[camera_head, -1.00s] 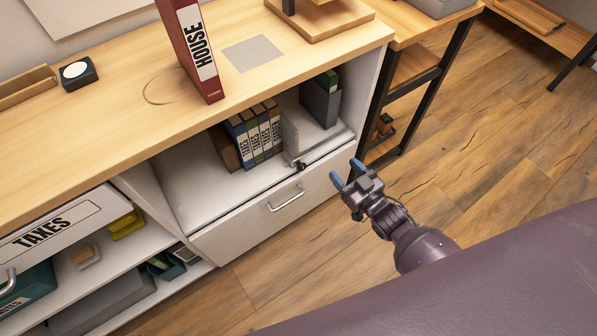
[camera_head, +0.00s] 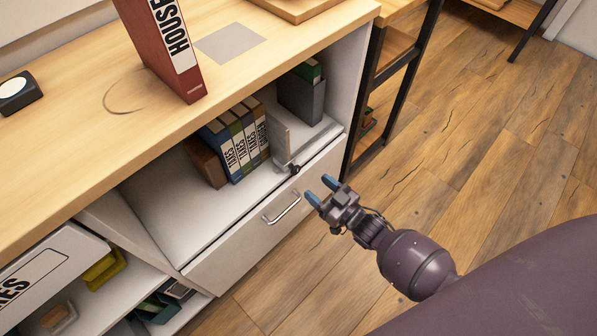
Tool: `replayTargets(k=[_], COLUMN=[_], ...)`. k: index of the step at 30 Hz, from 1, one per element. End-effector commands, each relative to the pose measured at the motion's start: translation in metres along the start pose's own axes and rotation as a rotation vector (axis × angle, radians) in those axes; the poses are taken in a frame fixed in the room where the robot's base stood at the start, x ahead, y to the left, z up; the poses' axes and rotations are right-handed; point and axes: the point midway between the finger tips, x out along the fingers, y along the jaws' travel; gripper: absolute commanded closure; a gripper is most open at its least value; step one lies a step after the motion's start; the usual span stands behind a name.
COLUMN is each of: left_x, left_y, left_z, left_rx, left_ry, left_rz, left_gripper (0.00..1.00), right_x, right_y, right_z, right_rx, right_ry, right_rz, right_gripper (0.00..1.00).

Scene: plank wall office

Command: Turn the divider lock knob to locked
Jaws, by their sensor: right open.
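The divider lock knob (camera_head: 294,169) is a small black knob at the front edge of the shelf, at the foot of the grey divider (camera_head: 279,138). It is too small to tell which way it is turned. My right gripper (camera_head: 319,188) has two blue fingertips, spread apart and empty. It is to the right of and slightly below the knob in the picture, apart from it, in front of the drawer side of the cabinet. My left gripper is not in view.
Several TAXES binders (camera_head: 238,143) stand left of the divider, and a dark grey file box (camera_head: 301,97) stands right of it. A drawer handle (camera_head: 282,208) sticks out below. A red HOUSE binder (camera_head: 168,50) stands on the cabinet top. The wooden floor (camera_head: 480,130) at right is clear.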

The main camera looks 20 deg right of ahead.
Motion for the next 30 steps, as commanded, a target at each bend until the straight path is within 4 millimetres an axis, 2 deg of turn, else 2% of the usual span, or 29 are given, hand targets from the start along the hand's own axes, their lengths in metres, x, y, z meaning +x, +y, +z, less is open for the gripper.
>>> replayTargets(k=[6, 12, 18, 26, 30], left_x=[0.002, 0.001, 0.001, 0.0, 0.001], left_y=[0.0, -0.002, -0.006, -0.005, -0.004], left_z=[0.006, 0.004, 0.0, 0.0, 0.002], left_rx=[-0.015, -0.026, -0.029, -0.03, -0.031], left_ry=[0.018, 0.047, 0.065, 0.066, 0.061], left_rz=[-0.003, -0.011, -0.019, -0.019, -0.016], left_gripper=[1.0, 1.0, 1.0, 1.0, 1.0], right_x=[0.037, 0.062, 0.073, 0.074, 0.074], right_y=[-0.001, -0.001, 0.0, 0.0, 0.0], right_z=[0.005, 0.004, 0.002, 0.001, 0.001], right_rx=[0.003, 0.003, 0.002, 0.001, 0.002], right_ry=[-0.005, -0.005, -0.003, -0.002, -0.002], right_rz=[0.0, 0.001, 0.001, 0.001, 0.001], right_gripper=[0.42, 0.42, 0.42, 0.42, 0.6])
